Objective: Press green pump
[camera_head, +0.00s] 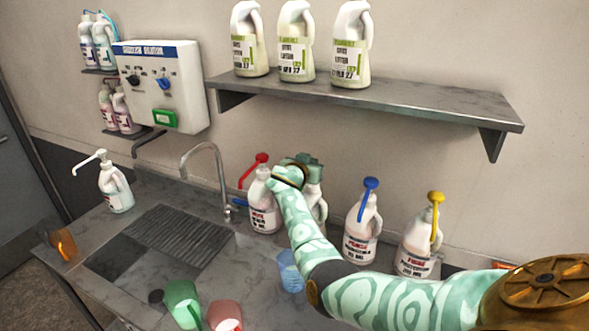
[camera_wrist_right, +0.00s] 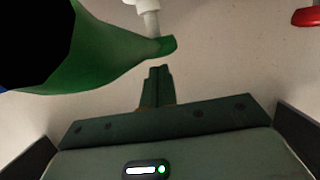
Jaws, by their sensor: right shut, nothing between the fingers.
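The green pump (camera_wrist_right: 110,48) shows large and close in the right wrist view, with its white stem (camera_wrist_right: 148,18) at the top. In the head view its head is hidden behind my right gripper (camera_head: 308,166), and only part of its white bottle (camera_head: 319,208) shows beside my forearm. My right gripper's fingertips (camera_wrist_right: 157,85) are shut and empty. In the wrist view they appear just below the green spout's tip; I cannot tell whether they touch it. My left gripper is not in view.
A red-pump bottle (camera_head: 264,208) stands close on the left; blue-pump (camera_head: 362,228) and yellow-pump (camera_head: 420,242) bottles stand on the right. A shelf (camera_head: 400,98) with several jugs hangs above. A sink (camera_head: 135,259), faucet (camera_head: 218,165) and cups, including a blue one (camera_head: 290,270), are nearby.

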